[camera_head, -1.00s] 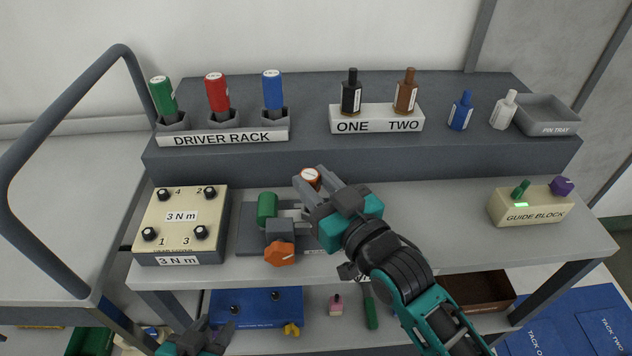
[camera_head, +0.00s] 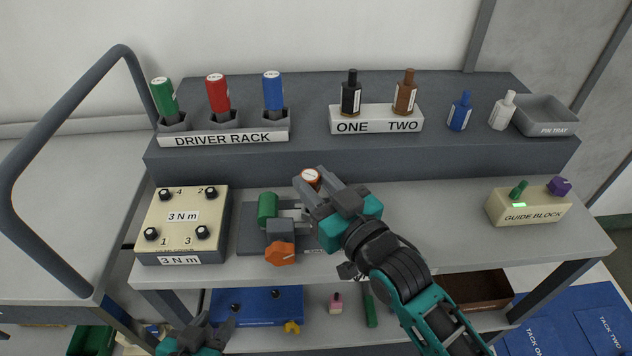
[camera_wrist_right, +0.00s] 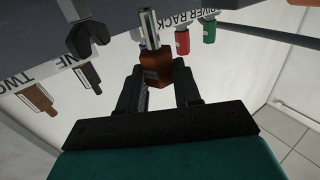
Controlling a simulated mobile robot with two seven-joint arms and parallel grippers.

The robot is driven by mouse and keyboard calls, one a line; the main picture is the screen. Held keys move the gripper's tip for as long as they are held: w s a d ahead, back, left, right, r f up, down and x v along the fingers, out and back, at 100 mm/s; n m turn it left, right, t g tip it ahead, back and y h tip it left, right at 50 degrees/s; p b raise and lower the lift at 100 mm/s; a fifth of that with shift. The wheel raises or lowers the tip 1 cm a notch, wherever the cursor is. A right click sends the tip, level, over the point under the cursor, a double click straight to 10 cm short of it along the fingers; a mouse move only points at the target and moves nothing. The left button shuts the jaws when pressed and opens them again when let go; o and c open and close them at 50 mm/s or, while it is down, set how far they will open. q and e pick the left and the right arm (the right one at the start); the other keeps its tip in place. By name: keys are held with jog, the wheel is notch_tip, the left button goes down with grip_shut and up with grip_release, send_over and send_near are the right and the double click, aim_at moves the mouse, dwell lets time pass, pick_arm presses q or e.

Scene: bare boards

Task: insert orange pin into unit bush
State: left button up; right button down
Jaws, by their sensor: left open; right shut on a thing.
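My right gripper (camera_head: 322,188) is shut on the orange pin (camera_head: 311,176), held at the front shelf just behind and right of the grey unit. In the right wrist view the pin (camera_wrist_right: 156,68) has an orange-brown grip between the fingers and a bare metal shank pointing away. The unit (camera_head: 250,242) is a grey plate and body with a green cylinder (camera_head: 267,207) and an orange knob (camera_head: 280,253). Its bush cannot be made out; my gripper covers the unit's right side. My left gripper (camera_head: 214,328) is open and empty, low at the front edge.
A cream 3 N m box (camera_head: 182,218) stands left of the unit. The driver rack (camera_head: 225,137), the ONE TWO holder (camera_head: 376,119) and the pin tray (camera_head: 548,114) are on the raised step. The guide block (camera_head: 530,207) is far right, with clear shelf before it.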

jog(key=shift+f, duration=0.1)
dwell(0.5)
jog(key=shift+f+b, duration=1.05)
jog(key=shift+f, duration=0.7)
jog(key=shift+r+p, duration=1.2)
jog(key=shift+p, duration=0.05)
jog(key=shift+r+p, duration=0.3)
jog(key=shift+p, duration=0.05)
jog(key=shift+p, duration=0.35)
jog(key=shift+f+b, duration=0.9)
jog(key=shift+f, duration=0.6)
dwell(0.5)
